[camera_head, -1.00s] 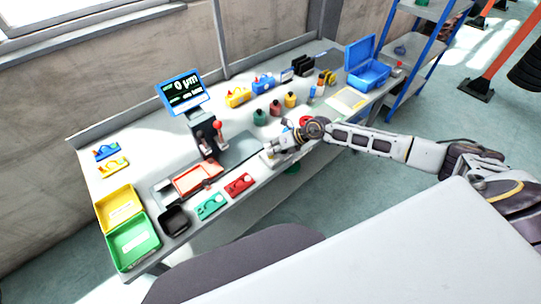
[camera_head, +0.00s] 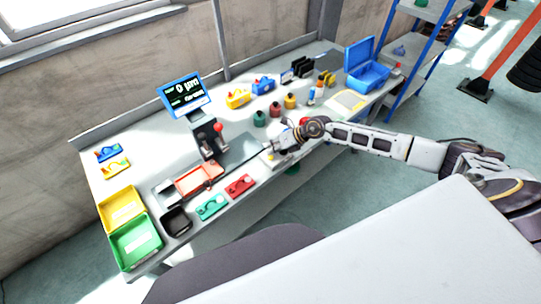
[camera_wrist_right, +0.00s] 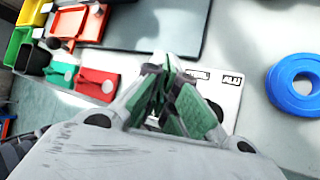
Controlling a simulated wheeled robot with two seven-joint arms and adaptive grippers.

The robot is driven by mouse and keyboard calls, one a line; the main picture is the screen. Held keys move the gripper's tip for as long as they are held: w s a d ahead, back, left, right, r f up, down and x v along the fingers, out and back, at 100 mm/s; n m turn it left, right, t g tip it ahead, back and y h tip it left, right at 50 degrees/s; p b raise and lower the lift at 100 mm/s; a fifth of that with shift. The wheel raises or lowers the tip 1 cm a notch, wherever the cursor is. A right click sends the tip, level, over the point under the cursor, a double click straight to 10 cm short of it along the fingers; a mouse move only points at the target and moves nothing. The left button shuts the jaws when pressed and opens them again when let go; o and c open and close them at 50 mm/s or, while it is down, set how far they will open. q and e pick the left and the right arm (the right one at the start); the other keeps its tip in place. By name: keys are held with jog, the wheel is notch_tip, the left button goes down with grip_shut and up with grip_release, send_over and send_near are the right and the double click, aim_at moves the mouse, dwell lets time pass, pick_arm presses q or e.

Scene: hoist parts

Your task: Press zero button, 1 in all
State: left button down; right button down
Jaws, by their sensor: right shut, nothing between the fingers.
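A pale panel (camera_head: 275,162) lies on the bench just below my right gripper. In the right wrist view this panel (camera_wrist_right: 228,92) carries printed labels, one reading "ALU", and a dark round spot partly covered by my fingers. I cannot make out a zero button; my fingers hide part of the panel. My right gripper (camera_head: 268,149) is shut and empty, its green-padded fingertips (camera_wrist_right: 160,68) together over the panel's left part. I cannot tell whether they touch it. A blue-framed display (camera_head: 184,94) shows a 0 reading in µm. My left gripper is not in view.
A gauge stand (camera_head: 208,138) with a red knob stands behind an orange tray (camera_head: 198,180). Red (camera_head: 241,185) and green (camera_head: 212,206) parts lie near the front edge. A blue ring (camera_wrist_right: 298,88) lies right of the panel. Several bottles stand behind my right arm.

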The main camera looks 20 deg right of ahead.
dwell(0.4)
jog(key=shift+r+p, duration=2.25)
jog(key=shift+r, duration=0.3)
